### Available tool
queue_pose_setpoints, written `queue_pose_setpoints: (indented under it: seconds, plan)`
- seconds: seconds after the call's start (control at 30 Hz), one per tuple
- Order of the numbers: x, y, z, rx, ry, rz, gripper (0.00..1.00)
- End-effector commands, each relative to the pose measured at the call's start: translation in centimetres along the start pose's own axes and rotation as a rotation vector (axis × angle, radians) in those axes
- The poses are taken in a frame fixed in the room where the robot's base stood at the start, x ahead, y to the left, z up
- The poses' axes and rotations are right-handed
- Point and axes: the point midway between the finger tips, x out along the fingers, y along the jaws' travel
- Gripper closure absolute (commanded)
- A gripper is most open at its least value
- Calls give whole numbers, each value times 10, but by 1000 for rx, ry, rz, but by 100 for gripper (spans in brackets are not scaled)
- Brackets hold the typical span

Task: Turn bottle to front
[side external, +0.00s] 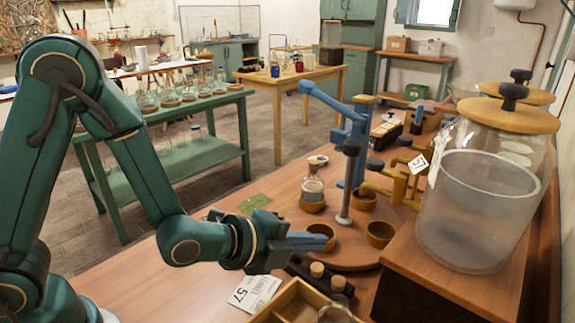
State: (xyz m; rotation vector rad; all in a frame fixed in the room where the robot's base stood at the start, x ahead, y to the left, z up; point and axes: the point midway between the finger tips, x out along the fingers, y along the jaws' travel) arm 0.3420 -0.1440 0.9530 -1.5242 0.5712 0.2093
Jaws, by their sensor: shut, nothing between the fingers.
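A small clear glass bottle (313,186) with a pale label stands upright in a brass-coloured cup (312,207) at the back left of a round wooden turntable (350,258). Several such cups sit around a grey central post (345,195). The front cup (320,231) and the right cup (381,234) look empty. My gripper (322,241) is shut and empty. Its blue-grey fingers point right, in front of the bottle in the picture and overlapping the front cup. I cannot tell whether they touch that cup.
A large glass jar (475,210) on a wooden block stands close at right. A blue lever arm (352,140) rises behind the post, with brass fittings (405,180) beside it. A wooden tray (298,303), dark rack (318,277) and paper card (252,292) lie in front.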

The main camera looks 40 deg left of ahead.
Motion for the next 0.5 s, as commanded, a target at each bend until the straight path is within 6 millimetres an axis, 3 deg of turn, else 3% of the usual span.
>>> queue_pose_setpoints:
  seconds: [0.2,0.5]
  plan:
    - [2,9,-3,73,15,35,100]
    - [45,11,-3,70,14,34,100]
